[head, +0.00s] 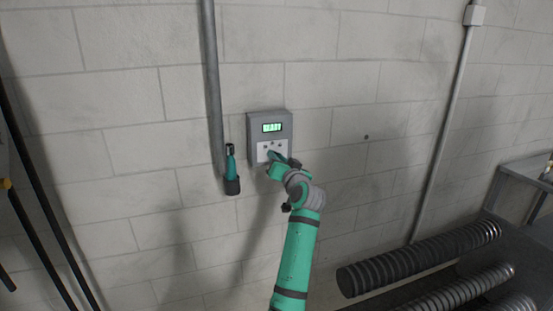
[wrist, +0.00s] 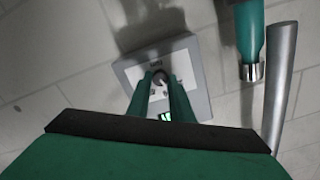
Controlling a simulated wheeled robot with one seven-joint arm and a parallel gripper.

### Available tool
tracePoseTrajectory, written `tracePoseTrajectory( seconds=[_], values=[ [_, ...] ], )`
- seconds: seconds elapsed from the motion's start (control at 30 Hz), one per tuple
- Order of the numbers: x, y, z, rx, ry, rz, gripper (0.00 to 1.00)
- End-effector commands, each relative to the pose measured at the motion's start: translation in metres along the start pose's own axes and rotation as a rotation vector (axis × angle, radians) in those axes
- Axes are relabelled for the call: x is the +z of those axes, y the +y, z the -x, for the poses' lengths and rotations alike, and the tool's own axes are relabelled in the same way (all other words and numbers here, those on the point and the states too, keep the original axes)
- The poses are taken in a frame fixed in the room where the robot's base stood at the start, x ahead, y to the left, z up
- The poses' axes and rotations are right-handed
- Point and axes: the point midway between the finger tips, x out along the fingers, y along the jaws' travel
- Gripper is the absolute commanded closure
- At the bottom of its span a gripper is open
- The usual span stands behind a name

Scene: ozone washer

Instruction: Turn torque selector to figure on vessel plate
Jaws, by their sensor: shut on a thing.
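A grey box (head: 252,124) is mounted on the block wall, with a lit green display (head: 272,127) and a pale lower panel carrying small dark controls. My gripper (head: 272,158) reaches up to this panel and hides part of it. In the wrist view my gripper's two green fingers (wrist: 160,84) close on a small dark knob (wrist: 160,76) on the pale panel (wrist: 136,73). I take this knob to be the torque selector; its pointer and markings are not readable. The display's figures are too small to read. I cannot make out a vessel plate.
A green tool (head: 231,160) sits in a dark holder (head: 232,186) left of the box; it also shows in the wrist view (wrist: 249,32). A grey vertical pipe (head: 211,80) runs beside it. Ribbed dark cylinders (head: 420,258) lie lower right.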

Motion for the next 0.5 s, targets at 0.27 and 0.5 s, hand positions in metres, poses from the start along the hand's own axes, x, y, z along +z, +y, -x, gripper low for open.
tracePoseTrajectory(
  seconds=[0.27,0.5],
  values=[
    [0.0002,0.0014,0.0001,0.001,0.0,-0.264,1.0],
    [0.0004,0.0017,0.0001,0.001,-0.001,-0.492,1.0]
  ],
)
